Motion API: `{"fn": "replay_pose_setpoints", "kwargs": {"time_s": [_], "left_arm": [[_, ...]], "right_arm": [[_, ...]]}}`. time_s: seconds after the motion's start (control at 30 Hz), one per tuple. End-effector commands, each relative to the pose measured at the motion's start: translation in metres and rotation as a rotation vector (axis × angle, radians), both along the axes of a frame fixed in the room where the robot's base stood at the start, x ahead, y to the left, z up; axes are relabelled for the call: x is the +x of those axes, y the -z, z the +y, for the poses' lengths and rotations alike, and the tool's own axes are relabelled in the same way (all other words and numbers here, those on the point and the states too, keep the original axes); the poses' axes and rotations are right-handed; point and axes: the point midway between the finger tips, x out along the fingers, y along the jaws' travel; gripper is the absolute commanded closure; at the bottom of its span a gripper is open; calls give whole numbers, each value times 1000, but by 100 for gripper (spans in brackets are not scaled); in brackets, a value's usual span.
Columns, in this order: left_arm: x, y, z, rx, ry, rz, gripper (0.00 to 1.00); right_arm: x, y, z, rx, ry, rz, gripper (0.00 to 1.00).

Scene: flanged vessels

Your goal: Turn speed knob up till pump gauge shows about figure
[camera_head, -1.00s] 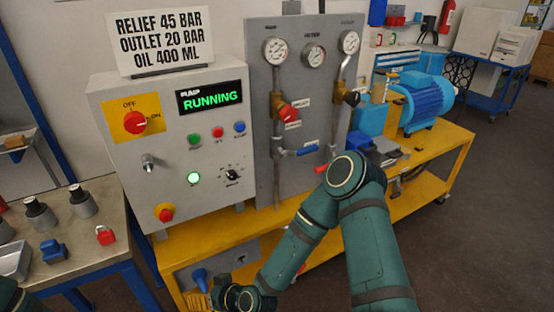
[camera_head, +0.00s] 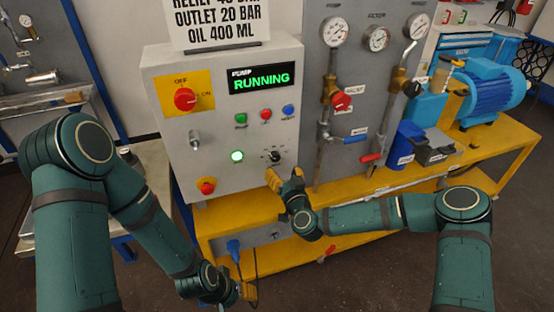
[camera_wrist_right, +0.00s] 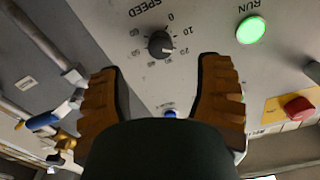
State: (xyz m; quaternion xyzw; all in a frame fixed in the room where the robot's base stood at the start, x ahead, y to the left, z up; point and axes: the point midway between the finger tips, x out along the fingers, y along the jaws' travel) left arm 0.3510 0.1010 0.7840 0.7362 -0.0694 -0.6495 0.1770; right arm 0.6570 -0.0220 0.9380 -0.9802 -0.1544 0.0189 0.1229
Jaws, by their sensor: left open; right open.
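The black speed knob (camera_head: 275,157) is on the lower right of the grey control box. In the right wrist view the knob (camera_wrist_right: 160,44) sits within its printed number scale, under the word SPEED. My right gripper (camera_head: 285,174) is open just below and in front of the knob. In its wrist view the two orange fingers (camera_wrist_right: 158,72) are apart, with the knob beyond the gap between them, not gripped. The pump gauge (camera_head: 333,32) is the leftmost dial on the grey panel; its reading is too small to tell. My left gripper (camera_head: 246,291) is low, by the yellow bench's lower part.
The display (camera_head: 262,78) reads RUNNING, and a green lamp (camera_head: 237,156) is lit left of the knob. A red emergency button (camera_head: 206,186) and red main switch (camera_head: 185,99) are on the box. Red (camera_head: 341,101) and black valve handles are on the panel. A blue motor (camera_head: 492,85) stands right.

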Motion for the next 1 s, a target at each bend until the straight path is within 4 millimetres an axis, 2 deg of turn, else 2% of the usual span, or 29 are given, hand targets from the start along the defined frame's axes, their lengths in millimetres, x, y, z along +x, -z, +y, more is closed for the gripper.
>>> {"fn": "replay_pose_setpoints", "kwargs": {"time_s": [0.2,0.4,0.83,0.97,1.0], "left_arm": [[-1,3,0,-1,3,2,43],[-2,5,-1,-1,4,4,43],[-2,5,-1,-1,4,4,43],[-2,5,-1,-1,4,4,43],[-2,5,-1,-1,4,4,43]], "right_arm": [[39,1,13,0,0,0,34],[60,1,20,1,-1,1,34],[67,0,22,0,-1,1,32],[67,0,22,0,-1,1,78],[67,0,22,0,-1,1,92]]}}
